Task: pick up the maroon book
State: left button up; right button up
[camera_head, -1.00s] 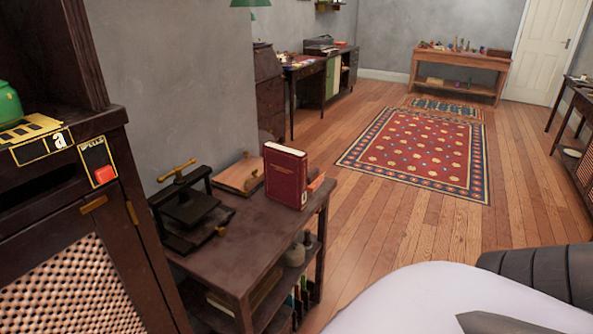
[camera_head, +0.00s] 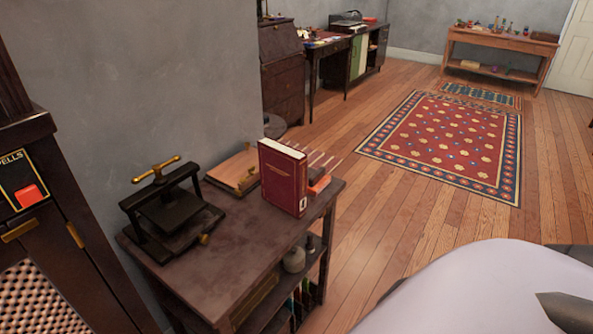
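The maroon book (camera_head: 282,178) stands upright on the dark wooden side table (camera_head: 218,262), near its right end. Its front cover faces me, and a small white label shows low on its spine side. Neither of my grippers shows in the head view.
A black press with a brass handle (camera_head: 170,210) stands on the table left of the book. A wooden board (camera_head: 235,170) lies behind it, and an orange-red item (camera_head: 320,183) sits right of the book. A dark cabinet (camera_head: 75,240) stands at left. Wooden floor (camera_head: 375,220) is open at right.

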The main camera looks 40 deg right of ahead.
aim_at(284, 168)
jog(key=i+l, duration=0.1)
jog(key=l, duration=0.3)
jog(key=i+l+z, duration=0.15)
jog(key=l, duration=0.3)
jog(key=i+l, duration=0.1)
jog(key=l, duration=0.3)
